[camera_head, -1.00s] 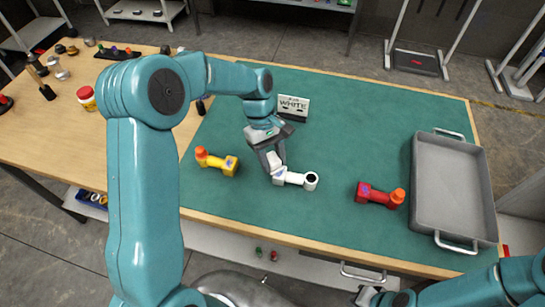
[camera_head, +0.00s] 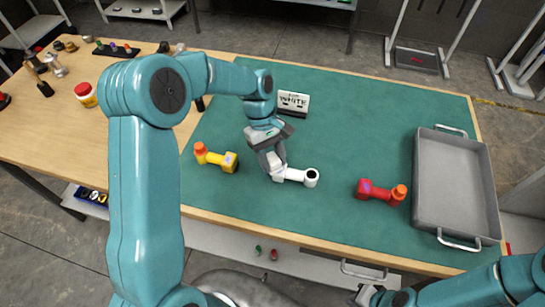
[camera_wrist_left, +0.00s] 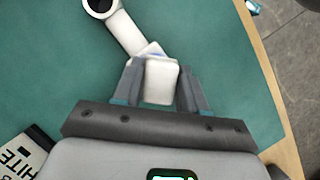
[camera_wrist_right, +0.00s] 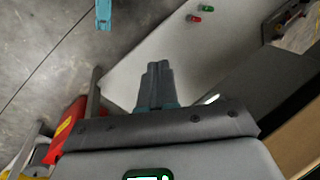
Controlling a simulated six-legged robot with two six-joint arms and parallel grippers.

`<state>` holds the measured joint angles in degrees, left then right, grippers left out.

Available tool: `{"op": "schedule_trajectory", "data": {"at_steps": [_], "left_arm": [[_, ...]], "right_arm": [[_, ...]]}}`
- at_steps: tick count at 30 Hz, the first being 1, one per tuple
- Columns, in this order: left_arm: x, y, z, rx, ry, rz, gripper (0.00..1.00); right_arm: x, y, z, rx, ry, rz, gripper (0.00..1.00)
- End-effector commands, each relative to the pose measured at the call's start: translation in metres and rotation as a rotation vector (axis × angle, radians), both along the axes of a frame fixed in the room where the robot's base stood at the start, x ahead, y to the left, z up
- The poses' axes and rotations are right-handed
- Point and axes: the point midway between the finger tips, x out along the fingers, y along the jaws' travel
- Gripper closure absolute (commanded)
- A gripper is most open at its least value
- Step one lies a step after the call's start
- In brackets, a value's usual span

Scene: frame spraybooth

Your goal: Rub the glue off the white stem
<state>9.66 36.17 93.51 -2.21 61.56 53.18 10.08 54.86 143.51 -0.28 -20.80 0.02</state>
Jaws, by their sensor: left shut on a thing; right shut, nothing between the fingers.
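The white stem (camera_head: 300,176) lies on the green mat, its open round end to the right; it also shows in the left wrist view (camera_wrist_left: 127,35). A small bluish patch, likely the glue (camera_wrist_left: 155,48), shows at its near block end, partly hidden. My left gripper (camera_head: 273,169) is shut on a small white pad-like piece (camera_wrist_left: 162,80) and is right over that block end. The pad appears to touch or nearly touch the stem; I cannot tell which. My right gripper (camera_wrist_right: 158,68) is shut and empty, off the table's front edge.
A yellow piece (camera_head: 228,163) with an orange cap lies left, a red one (camera_head: 377,192) right. A grey tray (camera_head: 418,190) stands at the right. A WHITE sign (camera_head: 293,104) stands behind my left gripper. The mat (camera_head: 350,130) is clear behind the white and red pieces.

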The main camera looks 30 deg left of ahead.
Motion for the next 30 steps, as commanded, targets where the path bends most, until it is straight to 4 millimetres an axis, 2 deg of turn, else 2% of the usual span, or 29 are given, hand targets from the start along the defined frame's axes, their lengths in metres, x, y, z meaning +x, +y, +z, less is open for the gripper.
{"op": "schedule_trajectory", "data": {"at_steps": [5, 17, 23, 30], "left_arm": [[0.002, -0.007, 0.001, 0.000, 0.000, -0.002, 0.83], [0.010, -0.039, 0.002, 0.000, 0.000, -0.001, 0.83], [0.010, -0.037, -0.001, 0.000, 0.000, 0.001, 0.83], [0.004, -0.017, -0.004, 0.001, 0.002, 0.001, 0.83]], "right_arm": [[0.000, 0.000, 0.001, 0.000, 0.000, 0.000, 1.00], [0.000, 0.000, 0.005, 0.000, 0.000, 0.000, 1.00], [0.000, 0.000, 0.004, 0.000, 0.000, 0.000, 1.00], [0.000, 0.000, 0.004, 0.000, 0.000, 0.000, 1.00]]}}
